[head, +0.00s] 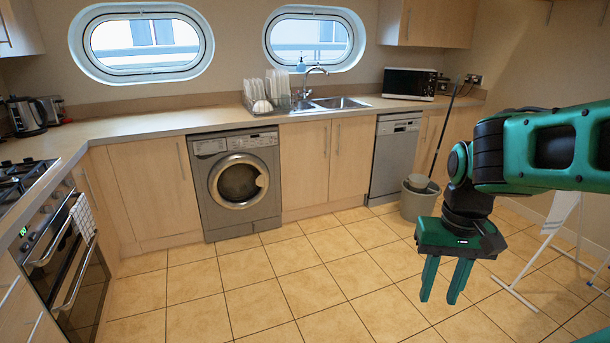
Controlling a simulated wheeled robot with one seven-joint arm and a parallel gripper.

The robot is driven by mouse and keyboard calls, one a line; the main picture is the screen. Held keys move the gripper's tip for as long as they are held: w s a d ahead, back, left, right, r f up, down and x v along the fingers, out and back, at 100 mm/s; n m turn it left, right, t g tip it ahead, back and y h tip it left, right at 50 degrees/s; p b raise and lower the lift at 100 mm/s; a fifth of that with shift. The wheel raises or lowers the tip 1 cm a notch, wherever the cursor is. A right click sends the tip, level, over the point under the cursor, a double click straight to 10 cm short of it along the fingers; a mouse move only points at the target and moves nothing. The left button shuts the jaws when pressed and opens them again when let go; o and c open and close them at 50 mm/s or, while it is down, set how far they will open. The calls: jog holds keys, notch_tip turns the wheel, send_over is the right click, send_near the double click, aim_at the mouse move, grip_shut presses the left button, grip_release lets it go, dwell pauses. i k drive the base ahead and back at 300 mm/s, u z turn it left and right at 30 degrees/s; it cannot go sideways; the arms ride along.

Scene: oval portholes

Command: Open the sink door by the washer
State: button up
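The sink (338,103) is set in the counter under the right porthole. Two light wood doors are below it, both shut. The sink door by the washer (304,164) is the left one, with a vertical handle (325,141) near its right edge. The other sink door (349,158) has its handle near its left edge. The grey washer (238,182) stands directly left of the doors. My green gripper (444,281) is at the right, pointing down above the tiled floor, well apart from the doors. Its two fingers are spread, with nothing between them.
A grey dishwasher (395,157) stands right of the sink doors. A bucket (418,197) with a mop is on the floor beyond it. A white folding rack (545,250) stands at the right. The tiled floor (285,275) before the doors is clear.

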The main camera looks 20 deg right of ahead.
aim_at(304, 146)
jog(key=k, duration=0.45)
jog(key=z, duration=1.05)
jog(key=i, duration=1.4)
jog(key=z, duration=0.55)
jog(key=i, duration=1.5)
jog(key=u, duration=0.85)
jog(key=i, duration=1.2)
jog(key=u, duration=0.75)
